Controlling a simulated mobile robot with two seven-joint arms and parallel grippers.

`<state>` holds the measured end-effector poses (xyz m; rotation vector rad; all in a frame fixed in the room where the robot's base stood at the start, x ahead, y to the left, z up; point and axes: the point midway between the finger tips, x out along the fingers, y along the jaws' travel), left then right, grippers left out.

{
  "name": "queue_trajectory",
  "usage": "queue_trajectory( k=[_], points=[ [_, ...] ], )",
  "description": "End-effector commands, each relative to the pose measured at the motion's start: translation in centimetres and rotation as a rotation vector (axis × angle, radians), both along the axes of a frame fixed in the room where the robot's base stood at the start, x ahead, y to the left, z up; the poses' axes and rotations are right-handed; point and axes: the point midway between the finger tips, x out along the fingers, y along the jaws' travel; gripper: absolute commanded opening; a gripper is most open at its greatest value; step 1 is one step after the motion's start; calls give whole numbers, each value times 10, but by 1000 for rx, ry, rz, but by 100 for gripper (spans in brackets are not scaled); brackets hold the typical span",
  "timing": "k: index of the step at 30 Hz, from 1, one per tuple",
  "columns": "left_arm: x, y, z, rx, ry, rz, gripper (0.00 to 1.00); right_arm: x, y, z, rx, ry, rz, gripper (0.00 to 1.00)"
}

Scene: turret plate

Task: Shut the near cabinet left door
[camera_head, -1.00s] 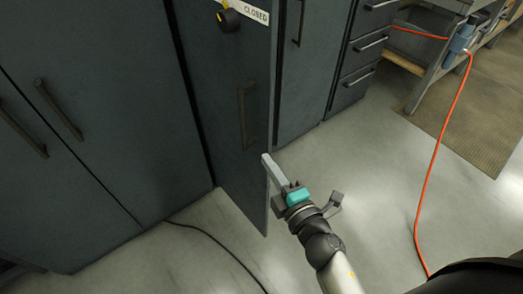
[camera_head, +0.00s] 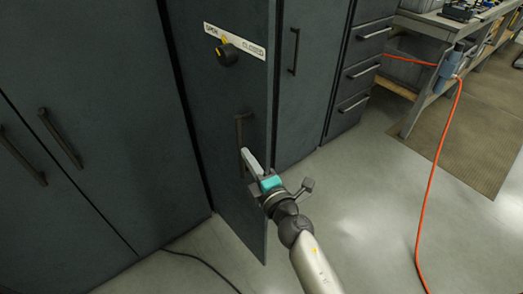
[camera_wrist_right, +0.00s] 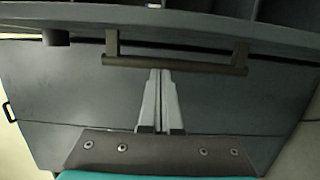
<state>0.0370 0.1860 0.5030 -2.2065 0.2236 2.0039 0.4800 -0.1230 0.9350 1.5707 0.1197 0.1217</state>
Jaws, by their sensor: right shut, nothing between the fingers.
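The near cabinet left door (camera_head: 215,110) is a dark blue-grey panel standing swung out from the cabinet, its free lower corner reaching toward me over the floor. It bears a dark bar handle (camera_head: 240,140), a black knob with a yellow mark (camera_head: 227,54) and an OPEN/CLOSED label (camera_head: 236,41). My right gripper (camera_head: 248,154) is shut and empty, with its tips at the lower part of the handle. In the right wrist view the shut fingers (camera_wrist_right: 157,75) point at the door face just below the handle (camera_wrist_right: 175,64); contact is unclear. My left gripper is not in view.
Other dark cabinet doors with bar handles (camera_head: 60,138) stand at the left. Another door (camera_head: 305,85) and a drawer stack (camera_head: 362,70) stand at the right. An orange cable (camera_head: 437,165) and a black cable (camera_head: 205,262) lie on the floor. A workbench (camera_head: 425,90) stands at far right.

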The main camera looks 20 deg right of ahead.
Motion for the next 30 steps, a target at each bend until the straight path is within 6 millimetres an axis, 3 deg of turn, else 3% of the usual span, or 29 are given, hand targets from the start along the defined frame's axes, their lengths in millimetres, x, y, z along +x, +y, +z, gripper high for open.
queue_trajectory(
  k=[1,6,23,30],
  points=[
    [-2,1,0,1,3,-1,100,3,-13,0,-8,0,-6,0],
    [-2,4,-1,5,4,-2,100,10,-30,-1,-5,0,-4,0],
    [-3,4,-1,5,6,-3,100,13,-38,-1,-5,1,0,0],
    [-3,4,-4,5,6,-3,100,21,-55,-4,-10,0,45,0]
  ],
)
